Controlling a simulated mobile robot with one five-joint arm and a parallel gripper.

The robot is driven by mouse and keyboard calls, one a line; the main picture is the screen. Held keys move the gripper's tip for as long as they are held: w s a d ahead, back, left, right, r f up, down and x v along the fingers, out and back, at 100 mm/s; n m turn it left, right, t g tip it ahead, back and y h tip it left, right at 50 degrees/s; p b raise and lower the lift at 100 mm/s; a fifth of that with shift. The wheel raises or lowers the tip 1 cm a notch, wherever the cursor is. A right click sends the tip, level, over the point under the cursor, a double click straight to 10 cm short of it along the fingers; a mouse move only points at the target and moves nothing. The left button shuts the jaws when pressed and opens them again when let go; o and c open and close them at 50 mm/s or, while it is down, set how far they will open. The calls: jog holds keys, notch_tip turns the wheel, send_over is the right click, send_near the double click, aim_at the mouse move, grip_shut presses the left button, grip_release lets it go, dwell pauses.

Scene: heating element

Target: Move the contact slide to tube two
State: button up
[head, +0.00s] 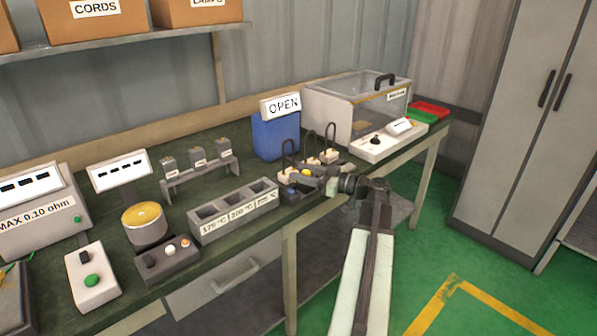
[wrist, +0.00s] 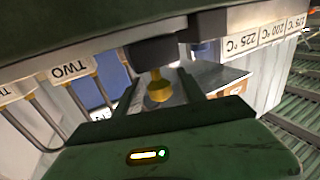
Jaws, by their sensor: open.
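The contact slide is a dark block (wrist: 165,52) with a yellow knob (wrist: 158,88). In the wrist view, the knob is between the two dark fingers of my gripper (wrist: 158,95), which are open and apart from it at the sides. The label TWO (wrist: 70,68) and its tube are left of the slide in that upside-down view, with another label partly cut off farther left. In the head view, my gripper (head: 312,180) is at the bench front by the looped tubes (head: 312,143). The yellow knob (head: 306,172) shows there; my gripper hides much of the slide.
A block with temperature-marked wells (head: 236,215) stands left of the tubes. A blue container (head: 275,137) with an OPEN sign (head: 283,106) is behind them. A clear-lidded box (head: 350,105) and a white control panel (head: 388,140) stand to the right.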

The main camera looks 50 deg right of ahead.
jog(key=shift+x, duration=0.95)
grip_shut()
dwell(0.7)
